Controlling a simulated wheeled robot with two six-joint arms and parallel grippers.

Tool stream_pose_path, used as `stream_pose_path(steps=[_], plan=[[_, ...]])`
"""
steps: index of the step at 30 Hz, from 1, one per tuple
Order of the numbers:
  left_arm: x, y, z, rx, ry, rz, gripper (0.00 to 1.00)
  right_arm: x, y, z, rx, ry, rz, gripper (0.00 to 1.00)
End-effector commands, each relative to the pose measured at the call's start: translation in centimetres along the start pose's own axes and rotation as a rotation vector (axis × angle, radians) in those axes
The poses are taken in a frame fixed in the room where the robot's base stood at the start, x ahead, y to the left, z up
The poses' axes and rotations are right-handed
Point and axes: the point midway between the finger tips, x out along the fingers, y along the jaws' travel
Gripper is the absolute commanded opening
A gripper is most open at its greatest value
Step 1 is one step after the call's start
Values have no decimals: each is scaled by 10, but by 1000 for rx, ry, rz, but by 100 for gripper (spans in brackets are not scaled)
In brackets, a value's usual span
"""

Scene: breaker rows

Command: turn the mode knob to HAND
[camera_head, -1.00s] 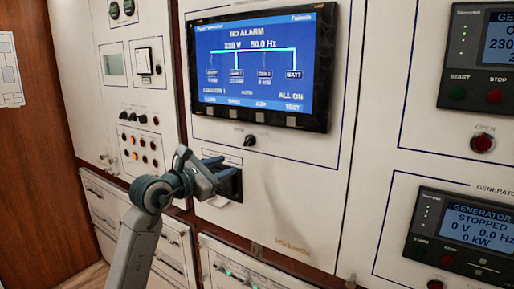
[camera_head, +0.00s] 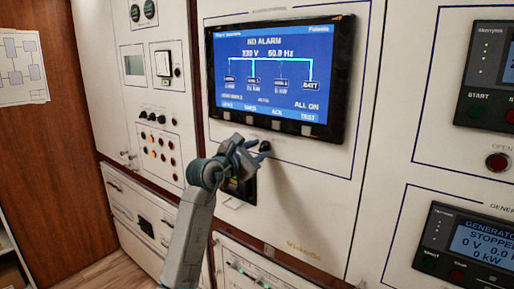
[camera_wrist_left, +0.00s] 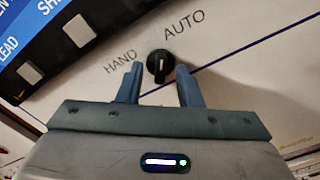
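The mode knob is a small black rotary knob (camera_wrist_left: 158,66) with a pale mark, in the left wrist view. The word HAND (camera_wrist_left: 120,62) is to its left and AUTO (camera_wrist_left: 184,25) to its upper right. The pale mark runs nearly upright in the picture; I cannot tell for sure which label it points at. My left gripper (camera_wrist_left: 158,78) is open, its two blue-grey fingers on either side of and just short of the knob. In the head view the left gripper (camera_head: 260,150) is at the knob (camera_head: 265,146), below the screen.
A large blue screen (camera_head: 275,75) showing NO ALARM is just above the knob. A dark recessed fitting (camera_head: 242,188) is below, partly behind my arm. Generator panels (camera_head: 480,240) are on the right, and small knobs and lamps (camera_head: 158,140) on the left.

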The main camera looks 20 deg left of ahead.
Motion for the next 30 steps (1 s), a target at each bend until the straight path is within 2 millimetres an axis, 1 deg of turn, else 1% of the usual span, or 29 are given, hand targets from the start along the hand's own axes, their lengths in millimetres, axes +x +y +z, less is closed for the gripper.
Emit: stream_pose_path(steps=[7,8,9,11,12,13,23,30], plan=[[1,0,0,0,0,0,33,0,1,-1,0,1,1,36],[1,0,0,0,0,0,31,0,1,-1,0,1,1,36],[1,0,0,0,0,0,23,0,1,-1,0,1,1,36],[1,0,0,0,0,0,11,0,1,-1,0,0,1,36],[1,0,0,0,0,0,3,0,1,-1,0,0,1,36],[1,0,0,0,0,0,0,0,1,-1,0,0,1,36],[1,0,0,-24,1,-1,0,-1,-4,-1,2,0,-4,36],[1,0,0,-140,2,-1,0,-5,-5,-2,3,0,-6,36]])
